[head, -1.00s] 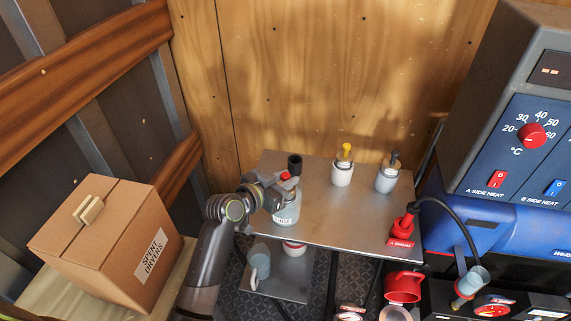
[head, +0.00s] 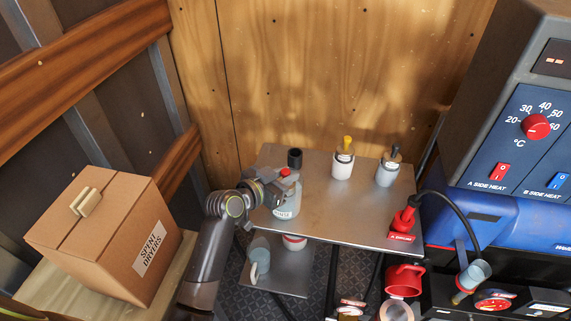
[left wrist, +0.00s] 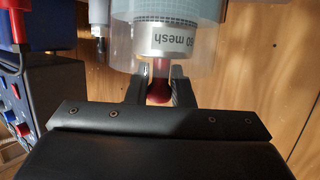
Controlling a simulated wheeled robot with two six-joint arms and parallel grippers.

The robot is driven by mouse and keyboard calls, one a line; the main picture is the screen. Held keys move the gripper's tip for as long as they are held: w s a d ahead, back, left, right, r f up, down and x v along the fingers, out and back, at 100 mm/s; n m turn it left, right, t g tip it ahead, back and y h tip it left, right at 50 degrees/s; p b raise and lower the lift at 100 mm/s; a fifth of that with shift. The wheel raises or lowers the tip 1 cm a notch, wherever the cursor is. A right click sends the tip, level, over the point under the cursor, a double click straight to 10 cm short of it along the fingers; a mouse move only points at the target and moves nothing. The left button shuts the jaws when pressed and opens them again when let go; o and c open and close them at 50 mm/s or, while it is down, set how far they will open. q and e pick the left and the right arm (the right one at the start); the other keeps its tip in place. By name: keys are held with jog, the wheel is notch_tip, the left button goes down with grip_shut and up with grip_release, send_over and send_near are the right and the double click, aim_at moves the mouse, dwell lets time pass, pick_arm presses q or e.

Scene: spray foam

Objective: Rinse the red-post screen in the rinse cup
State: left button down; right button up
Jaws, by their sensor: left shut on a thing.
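My left gripper (head: 282,185) is shut on the red post (head: 285,172) of a screen, at the rinse cup on the metal table. In the left wrist view the red post (left wrist: 159,82) sits between the two fingers. The screen's silver collar (left wrist: 172,42), marked "mesh", shows beyond it with a pale mesh body. The clear rinse cup wall (left wrist: 206,62) surrounds the collar, so the screen is inside the cup. The rinse cup (head: 287,207) is partly hidden by the gripper in the head view. How deep the screen sits is unclear. My right gripper is not in view.
A black cup (head: 295,157) stands behind the rinse cup. A yellow-topped white container (head: 342,167) and a grey container (head: 387,174) stand at the back right. A red fitting (head: 403,221) with a hose is at the right edge. The table's middle (head: 335,215) is clear.

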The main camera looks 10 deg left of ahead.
aim_at(285, 171)
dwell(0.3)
pick_arm(q)
jog(key=shift+r+p, duration=1.4)
jog(key=shift+r, duration=0.15)
notch_tip(285, 171, up, 10)
jog(key=p, duration=0.8)
jog(key=shift+f, duration=0.25)
